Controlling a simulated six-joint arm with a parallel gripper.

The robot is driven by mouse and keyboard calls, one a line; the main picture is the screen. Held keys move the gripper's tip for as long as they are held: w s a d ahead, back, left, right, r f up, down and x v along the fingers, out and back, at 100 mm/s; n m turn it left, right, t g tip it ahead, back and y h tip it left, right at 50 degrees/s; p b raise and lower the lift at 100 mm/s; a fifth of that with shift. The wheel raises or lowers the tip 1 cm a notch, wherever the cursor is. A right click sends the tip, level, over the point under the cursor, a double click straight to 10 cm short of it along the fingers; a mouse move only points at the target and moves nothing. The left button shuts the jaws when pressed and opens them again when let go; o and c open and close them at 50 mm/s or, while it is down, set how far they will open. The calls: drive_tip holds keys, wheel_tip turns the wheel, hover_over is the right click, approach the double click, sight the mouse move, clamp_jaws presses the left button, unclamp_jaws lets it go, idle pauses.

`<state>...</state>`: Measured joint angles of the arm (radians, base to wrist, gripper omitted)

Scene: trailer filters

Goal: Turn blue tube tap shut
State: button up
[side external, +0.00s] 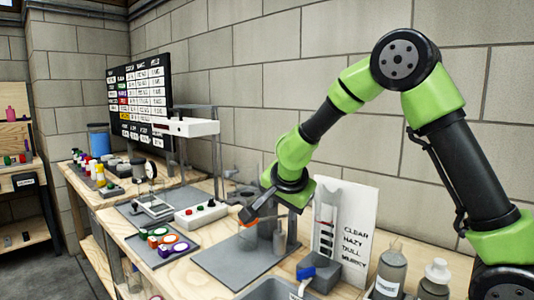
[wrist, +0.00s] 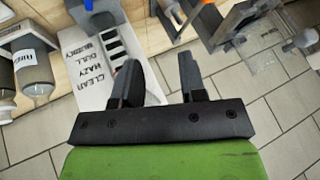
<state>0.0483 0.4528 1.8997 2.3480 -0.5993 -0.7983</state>
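A small blue part (side external: 306,272), possibly the blue tap, sits on a grey block at the front of the bench, below the white card. A blue patch (wrist: 88,4) also shows at the top edge of the wrist view. I cannot make out a handle or its angle. My gripper (side external: 247,215) is over the grey mat, left of the card and apart from the blue part, close to a small orange piece (side external: 251,223). In the wrist view my gripper (wrist: 158,62) has its fingers spread, with no object clearly held between them.
The white card (side external: 357,228), lettered CLEAR, HAZY, DULL, MURKY, stands upright. Labelled bottles (side external: 388,272) stand at the front right. Coloured rolls (side external: 172,246) lie left of the grey mat (side external: 225,268). Part of the mat is bare.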

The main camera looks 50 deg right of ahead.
drive_tip(key=a+r+n+t+y, duration=0.4)
drive_tip(key=a+r+n+t, duration=0.1)
drive_tip(key=r, duration=0.7)
drive_tip(key=shift+s+a+r+t, duration=0.15)
drive_tip(key=shift+s+a+t, duration=0.3)
drive_tip(key=shift+a+t, duration=0.45)
drive_tip(key=n+g+h, duration=0.3)
drive_tip(key=n+g, duration=1.1)
drive_tip(key=n, duration=1.1)
approach(306, 270)
drive_tip(key=shift+t, duration=0.3)
drive_tip(key=x, duration=0.9)
drive_tip(key=shift+s, duration=0.3)
